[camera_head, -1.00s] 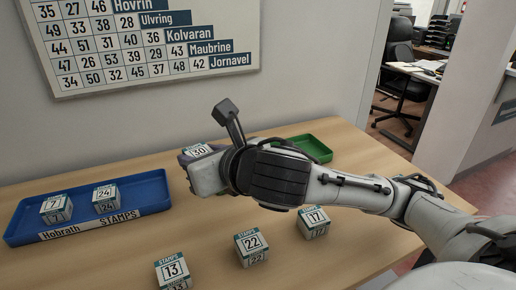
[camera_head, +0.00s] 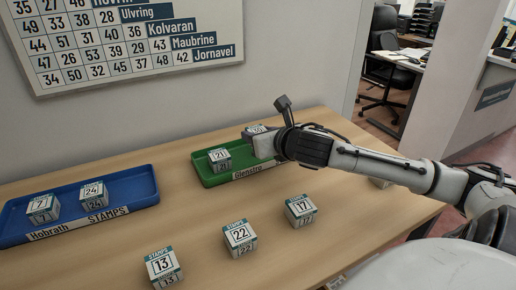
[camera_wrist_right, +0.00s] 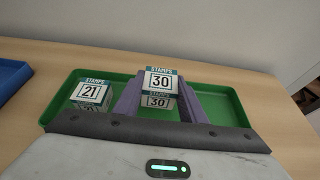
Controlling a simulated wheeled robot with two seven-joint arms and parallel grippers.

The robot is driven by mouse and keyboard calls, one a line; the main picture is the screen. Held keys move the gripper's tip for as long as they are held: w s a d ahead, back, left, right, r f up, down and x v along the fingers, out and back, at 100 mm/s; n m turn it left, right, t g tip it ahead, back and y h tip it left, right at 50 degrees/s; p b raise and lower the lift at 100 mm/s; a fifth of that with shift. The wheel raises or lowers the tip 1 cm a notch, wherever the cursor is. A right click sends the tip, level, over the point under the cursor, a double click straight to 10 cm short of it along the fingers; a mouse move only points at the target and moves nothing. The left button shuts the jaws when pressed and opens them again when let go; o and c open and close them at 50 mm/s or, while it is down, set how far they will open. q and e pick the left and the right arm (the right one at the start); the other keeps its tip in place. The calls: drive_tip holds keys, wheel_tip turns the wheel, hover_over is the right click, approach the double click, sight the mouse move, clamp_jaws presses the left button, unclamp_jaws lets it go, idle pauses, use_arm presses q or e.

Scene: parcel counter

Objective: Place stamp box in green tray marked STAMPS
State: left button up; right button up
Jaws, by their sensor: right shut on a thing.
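The green tray (camera_head: 211,179), with a label reading Glenstre or similar, lies at the back of the counter. A stamp box marked 21 (camera_head: 219,159) sits in its left part. My right gripper (camera_wrist_right: 158,98) is shut on the stamp box marked 30 (camera_wrist_right: 160,84), which is over or in the tray's middle; I cannot tell if it touches the floor. In the head view box 30 (camera_head: 257,129) is partly hidden behind my gripper. Stamp boxes 13 (camera_head: 162,266), 22 (camera_head: 239,236) and 17 (camera_head: 300,209) stand on the bare counter. My left gripper is not in view.
A blue tray (camera_head: 140,201) labelled Hobrath STAMPS holds boxes 7 (camera_head: 43,208) and 24 (camera_head: 94,193) at the left. A number chart (camera_head: 120,40) hangs on the wall. The counter between the trays is clear.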

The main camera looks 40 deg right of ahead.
wheel_tip(320, 180, down, 3)
drive_tip(key=shift+f+b, duration=0.2)
drive_tip(key=shift+b, duration=0.15)
drive_tip(key=shift+f, duration=0.3)
drive_tip(key=shift+r, duration=0.1)
drive_tip(key=o, duration=1.1)
